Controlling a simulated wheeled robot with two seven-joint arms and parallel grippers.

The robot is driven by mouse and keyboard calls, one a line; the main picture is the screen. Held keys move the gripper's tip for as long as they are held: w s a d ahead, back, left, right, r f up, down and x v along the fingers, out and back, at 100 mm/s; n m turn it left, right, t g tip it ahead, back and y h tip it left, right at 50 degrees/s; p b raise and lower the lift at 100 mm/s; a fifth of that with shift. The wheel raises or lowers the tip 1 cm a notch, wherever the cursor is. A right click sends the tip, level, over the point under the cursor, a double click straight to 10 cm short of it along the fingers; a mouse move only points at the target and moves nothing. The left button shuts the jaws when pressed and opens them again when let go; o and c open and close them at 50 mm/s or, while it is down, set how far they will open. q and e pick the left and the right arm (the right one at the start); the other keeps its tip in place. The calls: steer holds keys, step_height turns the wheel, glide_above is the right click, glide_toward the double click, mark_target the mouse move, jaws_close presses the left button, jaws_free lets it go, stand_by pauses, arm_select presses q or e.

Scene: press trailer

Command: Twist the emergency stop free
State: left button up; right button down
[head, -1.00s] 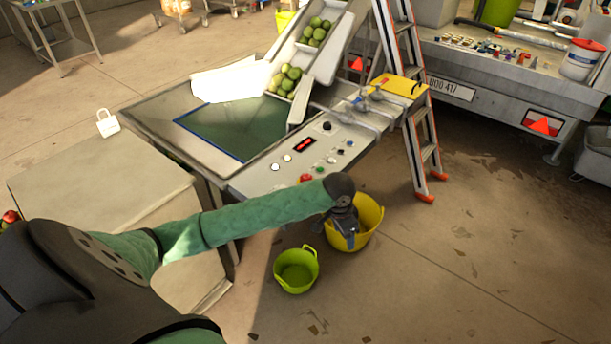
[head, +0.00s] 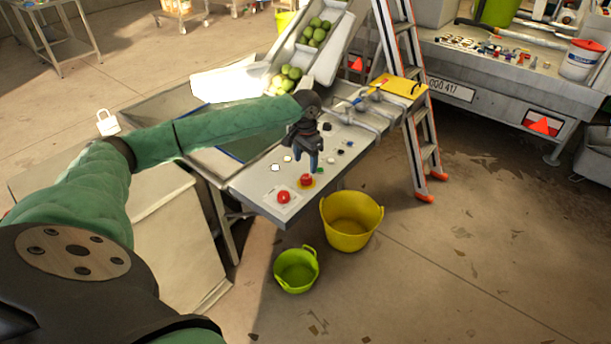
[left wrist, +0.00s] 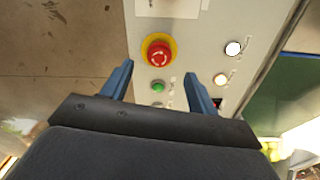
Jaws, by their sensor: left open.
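The emergency stop is a red mushroom button on a yellow ring, on the sloping grey control panel (head: 255,186). In the head view the emergency stop (head: 306,180) is near the panel's front edge. In the left wrist view the emergency stop (left wrist: 159,53) faces the camera, with arrow marks on its cap. My left gripper (head: 313,166) is open and empty, pointing down above the panel, just behind the button in the head view. In the left wrist view its blue fingers (left wrist: 158,72) are spread, with the button just beyond their tips. My right gripper is not in view.
A second red button (head: 283,197) sits on a white plate left of the emergency stop. A green button (left wrist: 158,87) and white buttons are close by. Yellow (head: 350,235) and green (head: 296,283) buckets stand on the floor before the panel. A ladder (head: 420,140) stands to the right.

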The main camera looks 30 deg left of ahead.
mark_target(305, 176)
arm_select(q)
steer(key=shift+f+p, duration=0.65)
steer(key=shift+f, duration=2.8)
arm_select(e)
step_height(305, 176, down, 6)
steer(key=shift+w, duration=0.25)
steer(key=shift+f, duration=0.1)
arm_select(q)
steer(key=c, duration=1)
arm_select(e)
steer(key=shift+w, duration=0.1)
